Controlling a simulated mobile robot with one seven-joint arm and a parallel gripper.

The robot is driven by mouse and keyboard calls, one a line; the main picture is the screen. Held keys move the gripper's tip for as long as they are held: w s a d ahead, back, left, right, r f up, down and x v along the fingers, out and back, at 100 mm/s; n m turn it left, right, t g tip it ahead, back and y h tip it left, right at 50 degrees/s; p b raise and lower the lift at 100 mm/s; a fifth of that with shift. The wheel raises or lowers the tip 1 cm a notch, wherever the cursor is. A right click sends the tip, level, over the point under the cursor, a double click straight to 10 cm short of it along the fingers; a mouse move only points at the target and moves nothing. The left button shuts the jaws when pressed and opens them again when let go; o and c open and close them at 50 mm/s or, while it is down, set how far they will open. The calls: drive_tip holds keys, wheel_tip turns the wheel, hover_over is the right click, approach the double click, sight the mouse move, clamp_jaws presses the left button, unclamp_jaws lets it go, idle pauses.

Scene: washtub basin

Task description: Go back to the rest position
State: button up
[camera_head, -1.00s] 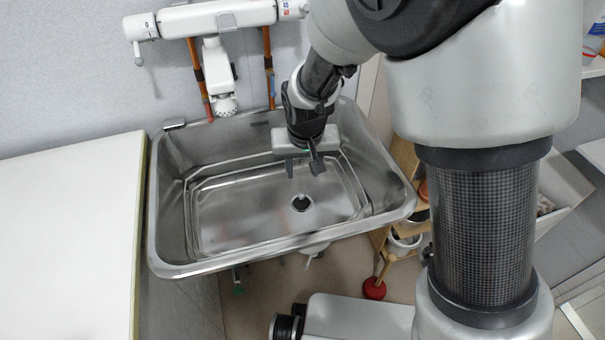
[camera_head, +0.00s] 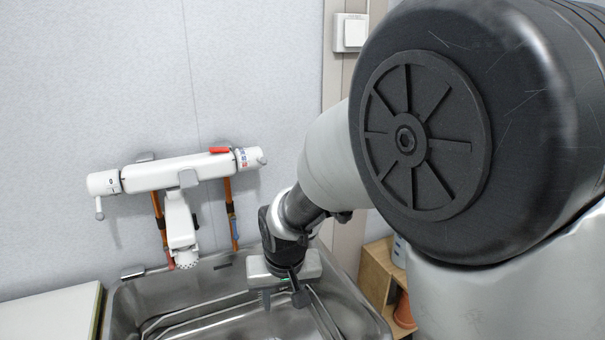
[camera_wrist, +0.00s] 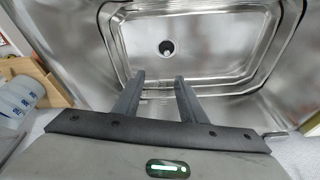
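My gripper (camera_head: 283,296) hangs over the right rear part of the steel washtub basin (camera_head: 123,318) in the head view. In the wrist view my gripper (camera_wrist: 160,88) has its two grey fingers apart with nothing between them. The basin (camera_wrist: 215,40) fills the wrist view beyond the fingers, with its round drain (camera_wrist: 166,47) near the middle. The basin looks empty where it shows. Its front part is cut off in the head view.
A white wall tap (camera_head: 180,225) with orange pipes stands behind the basin. A white counter (camera_head: 50,315) lies to the left. A wooden shelf (camera_head: 378,272) with a pot is at the right, near my arm. A light switch (camera_head: 351,33) is on the wall.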

drive_tip(key=s+d+r+m+t, duration=0.1)
drive_tip(key=s+d+r, duration=0.4)
drive_tip(key=d+r, duration=0.6)
drive_tip(key=s+d+r+m+t+h, duration=0.1)
drive_tip(key=s+d+r, duration=0.25)
drive_tip(key=s, duration=0.25)
drive_tip(key=s+d+r+m+t, duration=0.1)
drive_tip(key=s+d+r, duration=0.2)
drive_tip(key=s+d, duration=0.25)
wheel_tip(320, 180, up, 20)
drive_tip(key=p, duration=2)
drive_tip(key=shift+w+a, duration=0.15)
drive_tip(key=shift+a, duration=0.05)
